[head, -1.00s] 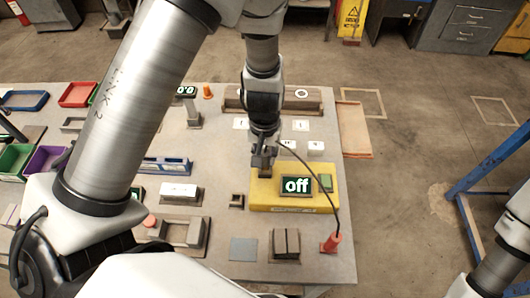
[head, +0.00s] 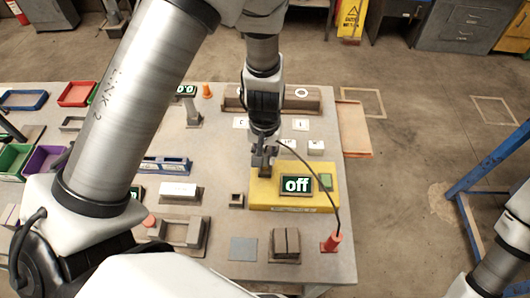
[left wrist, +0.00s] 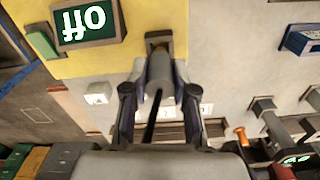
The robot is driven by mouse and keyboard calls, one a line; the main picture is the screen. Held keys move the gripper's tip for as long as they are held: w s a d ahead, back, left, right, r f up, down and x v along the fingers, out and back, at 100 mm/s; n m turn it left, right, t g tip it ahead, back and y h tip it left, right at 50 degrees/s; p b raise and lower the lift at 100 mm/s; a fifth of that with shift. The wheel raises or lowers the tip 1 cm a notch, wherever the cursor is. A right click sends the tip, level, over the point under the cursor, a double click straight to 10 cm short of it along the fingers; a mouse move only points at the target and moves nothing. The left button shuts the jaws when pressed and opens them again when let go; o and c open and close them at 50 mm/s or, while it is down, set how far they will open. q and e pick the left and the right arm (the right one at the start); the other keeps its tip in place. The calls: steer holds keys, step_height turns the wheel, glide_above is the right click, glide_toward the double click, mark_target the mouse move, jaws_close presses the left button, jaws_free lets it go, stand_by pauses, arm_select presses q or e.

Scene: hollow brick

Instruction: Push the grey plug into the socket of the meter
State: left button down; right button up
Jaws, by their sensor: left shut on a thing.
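The yellow meter (head: 293,204) lies on the grey table, and its display (head: 297,185) reads "off". My left gripper (head: 264,160) is at the meter's back left corner, shut on the grey plug (left wrist: 160,74). A dark cable (head: 318,179) arches from the plug over the meter to a red base (head: 332,242) at the table's right edge. In the left wrist view the plug points at a brown-framed socket (left wrist: 158,38) in the yellow meter (left wrist: 190,12). The fingers partly hide the plug, and I cannot tell how far it is in. My right gripper is out of view.
White lettered tiles (head: 301,125) and a long brown holder (head: 230,100) are behind the gripper. A brown block (head: 285,243) and a grey square (head: 243,249) lie in front of the meter. Coloured trays (head: 77,94) stand at the left.

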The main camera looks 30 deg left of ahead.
arm_select(q)
steer(key=shift+f+b, duration=1.05)
steer(key=shift+f, duration=0.2)
steer(key=c, duration=0.8)
jaws_free()
steer(key=shift+c, duration=0.2)
step_height(320, 180, up, 12)
steer(key=shift+f, duration=0.1)
